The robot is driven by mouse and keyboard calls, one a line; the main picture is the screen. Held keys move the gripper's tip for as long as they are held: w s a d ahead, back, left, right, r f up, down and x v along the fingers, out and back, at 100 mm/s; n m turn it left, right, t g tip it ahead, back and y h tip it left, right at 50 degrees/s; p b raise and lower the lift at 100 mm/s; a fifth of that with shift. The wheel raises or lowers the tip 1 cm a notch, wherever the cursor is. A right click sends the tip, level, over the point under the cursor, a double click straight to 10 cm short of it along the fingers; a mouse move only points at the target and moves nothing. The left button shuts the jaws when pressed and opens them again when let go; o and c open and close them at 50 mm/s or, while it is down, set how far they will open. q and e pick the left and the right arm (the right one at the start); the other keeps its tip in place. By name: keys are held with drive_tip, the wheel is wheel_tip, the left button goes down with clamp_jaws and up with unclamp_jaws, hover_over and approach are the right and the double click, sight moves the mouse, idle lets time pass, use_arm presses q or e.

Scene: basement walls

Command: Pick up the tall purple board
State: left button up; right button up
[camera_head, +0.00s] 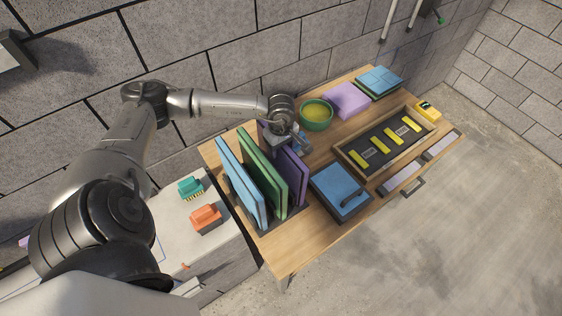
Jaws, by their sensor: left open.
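The tall purple board (292,175) stands upright at the right end of a dark rack (266,232) on the wooden table. A green board (263,175) and a light blue board (241,184) stand to its left in the same rack. My left arm reaches in from the left, and its gripper (283,146) is at the top far part of the purple board. The gripper is open; its fingers are small and partly hidden, so I cannot tell whether they touch the board. My right gripper is not in view.
A green bowl (316,116), a blue box with a handle (341,190), a tray with yellow pieces (342,151) and folded purple cloth (347,99) stand on the table (290,252). A green brush (190,187) and an orange brush (206,217) lie on a white surface.

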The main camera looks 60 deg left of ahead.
use_arm(q)
drive_tip(key=shift+f, duration=0.2)
clamp_jaws()
idle(0.5)
